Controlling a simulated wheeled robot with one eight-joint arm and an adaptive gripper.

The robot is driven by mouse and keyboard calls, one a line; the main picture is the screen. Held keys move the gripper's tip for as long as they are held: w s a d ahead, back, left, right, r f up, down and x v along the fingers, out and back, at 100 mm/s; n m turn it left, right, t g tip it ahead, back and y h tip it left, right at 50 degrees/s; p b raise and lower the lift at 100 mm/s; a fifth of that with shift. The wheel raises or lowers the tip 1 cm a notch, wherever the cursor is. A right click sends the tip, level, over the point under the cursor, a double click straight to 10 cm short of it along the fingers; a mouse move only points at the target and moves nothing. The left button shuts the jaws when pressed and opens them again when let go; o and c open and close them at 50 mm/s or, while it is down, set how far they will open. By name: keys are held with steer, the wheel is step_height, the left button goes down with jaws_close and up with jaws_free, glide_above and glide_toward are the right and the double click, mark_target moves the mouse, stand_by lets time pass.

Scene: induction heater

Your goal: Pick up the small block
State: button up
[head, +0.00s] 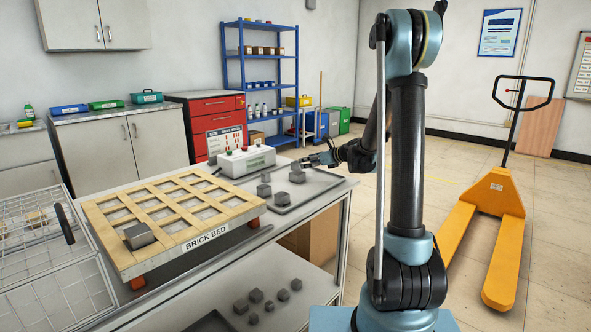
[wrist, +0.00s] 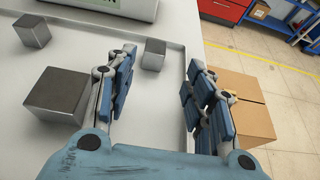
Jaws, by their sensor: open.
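In the wrist view a small dark grey block (wrist: 154,54) stands upright on the grey tray, ahead of the gap between my fingers. My gripper (wrist: 160,62) is open and empty, its fingers spread on either side of the clear gap. A large grey block (wrist: 60,92) sits just left of the left finger, and a medium one (wrist: 33,31) farther off at left. In the head view my gripper (head: 309,162) is above the tray's far right side, close to a grey block (head: 297,176). I cannot tell which head-view block is the small one.
The tray (head: 318,186) holds several grey blocks on the bench. The white heater box (head: 246,160) stands behind it. A wooden frame marked BRICK BED (head: 200,240) with one block is at left. A cardboard box (wrist: 240,110) lies beyond the bench's right edge.

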mark_target(298, 163)
steer(key=shift+s+a+r+x, duration=0.1)
steer(key=shift+x, duration=0.95)
steer(key=shift+s+a+r+x, duration=0.1)
steer(key=shift+x, duration=0.95)
steer(key=shift+a+r+x, duration=0.1)
steer(key=shift+x, duration=0.95)
jaws_close()
